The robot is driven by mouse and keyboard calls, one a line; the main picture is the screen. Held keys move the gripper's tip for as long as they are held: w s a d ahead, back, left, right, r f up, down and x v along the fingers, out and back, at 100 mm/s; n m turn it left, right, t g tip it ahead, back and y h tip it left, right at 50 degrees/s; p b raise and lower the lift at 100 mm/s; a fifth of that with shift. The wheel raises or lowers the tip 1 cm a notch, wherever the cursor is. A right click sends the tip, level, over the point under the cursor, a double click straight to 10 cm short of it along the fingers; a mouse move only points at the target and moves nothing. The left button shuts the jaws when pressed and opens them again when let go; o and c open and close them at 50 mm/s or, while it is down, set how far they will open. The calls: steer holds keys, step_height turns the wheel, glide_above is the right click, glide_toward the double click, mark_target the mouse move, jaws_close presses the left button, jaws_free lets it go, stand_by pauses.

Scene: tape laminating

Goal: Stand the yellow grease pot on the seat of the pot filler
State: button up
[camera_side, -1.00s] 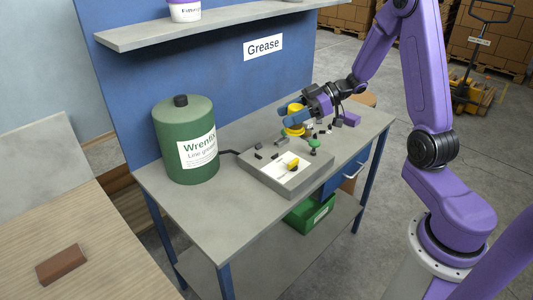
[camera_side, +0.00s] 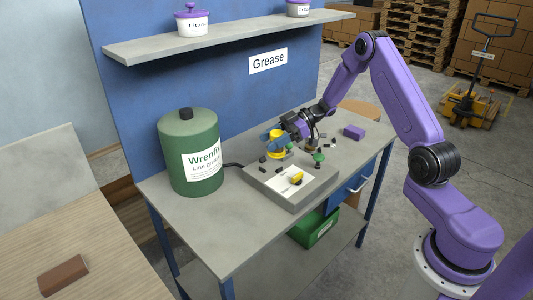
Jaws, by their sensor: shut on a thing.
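The yellow grease pot (camera_side: 277,152) is between the blue fingers of my gripper (camera_side: 274,142), which is shut on it. The pot looks upright, over the back left part of the pot filler (camera_side: 301,198). The filler is a low grey box on the bench with a white label plate, a yellow part on that plate and a green knob (camera_side: 319,157). The seat cannot be made out clearly; the pot and my gripper cover that area. I cannot tell whether the pot's base touches the filler or hangs just above it.
A large green Wrenfix drum (camera_side: 188,155) stands left of the filler, joined by a black hose. A purple block (camera_side: 354,131) lies on the bench (camera_side: 213,224) at right, near small dark parts. A shelf (camera_side: 230,40) with white tubs hangs above.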

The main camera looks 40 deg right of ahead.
steer(key=w+f, duration=0.2)
steer(key=f, duration=0.1)
steer(key=shift+w+f, duration=0.15)
steer(key=shift+w, duration=0.2)
steer(key=shift+d+f, duration=0.1)
steer(key=shift+f, duration=1.45)
steer(key=shift+f, duration=0.1)
steer(key=o, duration=1.1)
